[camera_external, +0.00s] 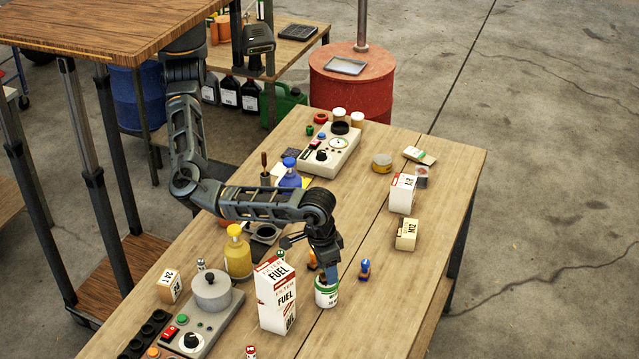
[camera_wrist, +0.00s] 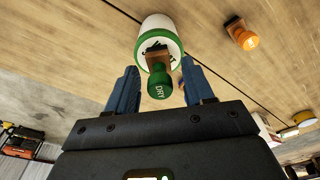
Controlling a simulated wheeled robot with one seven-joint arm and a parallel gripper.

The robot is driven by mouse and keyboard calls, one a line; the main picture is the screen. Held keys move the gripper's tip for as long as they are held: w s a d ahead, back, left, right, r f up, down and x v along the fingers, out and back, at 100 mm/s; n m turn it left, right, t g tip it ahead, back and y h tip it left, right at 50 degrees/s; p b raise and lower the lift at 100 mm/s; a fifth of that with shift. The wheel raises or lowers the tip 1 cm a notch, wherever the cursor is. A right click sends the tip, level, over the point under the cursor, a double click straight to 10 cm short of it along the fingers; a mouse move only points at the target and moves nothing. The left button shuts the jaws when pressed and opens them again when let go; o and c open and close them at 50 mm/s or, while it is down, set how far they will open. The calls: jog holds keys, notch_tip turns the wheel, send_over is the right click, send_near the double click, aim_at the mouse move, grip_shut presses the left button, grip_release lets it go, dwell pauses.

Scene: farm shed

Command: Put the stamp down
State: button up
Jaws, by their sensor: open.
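A stamp with a green handle marked DRY (camera_wrist: 160,86) and a brown block shows between my two blue fingers in the wrist view. My gripper (camera_wrist: 159,69) is open, with a gap on each side of the handle. Behind the stamp's block is a white tin with green bands (camera_wrist: 158,27); I cannot tell exactly how the block touches it. In the external view my gripper (camera_external: 331,276) points down at this tin (camera_external: 326,297), and I cannot make out the green stamp there. A stamp with an orange handle (camera_wrist: 243,37) stands apart from it in the wrist view.
A tall FUEL filter box (camera_external: 277,297) stands close left of the tin. A blue-handled stamp (camera_external: 364,269) stands just right. A yellow bottle (camera_external: 238,254) and a grey device (camera_external: 212,300) are farther left. The wooden table (camera_external: 385,320) is clear at the front right.

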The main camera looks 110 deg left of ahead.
aim_at(322, 276)
notch_tip(322, 276, up, 11)
jog(key=shift+s+d+r, duration=0.2)
jog(key=shift+s+d, duration=0.25)
jog(key=shift+a, duration=0.1)
